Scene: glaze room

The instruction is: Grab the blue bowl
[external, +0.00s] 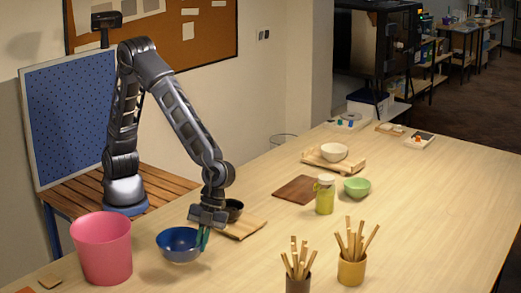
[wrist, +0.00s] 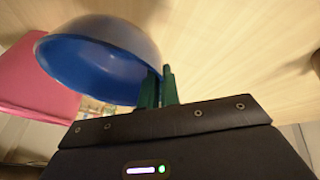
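The blue bowl (external: 178,246) is near the front left of the table in the external view, beside the pink bin. My gripper (external: 203,238) points down at the bowl's right rim, with its green fingers close together. In the wrist view the bowl (wrist: 85,65) shows its blue inside and paler outside. Its rim runs between the fingertips (wrist: 160,85), so my gripper is shut on the rim. A shadow lies apart from the bowl, below and to its left, so it appears held slightly above the table.
The pink bin (external: 102,248) stands close on the left. A dark bowl (external: 234,210) and wooden board (external: 243,229) lie just behind the gripper. Two cups of sticks (external: 351,270) stand at the front right.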

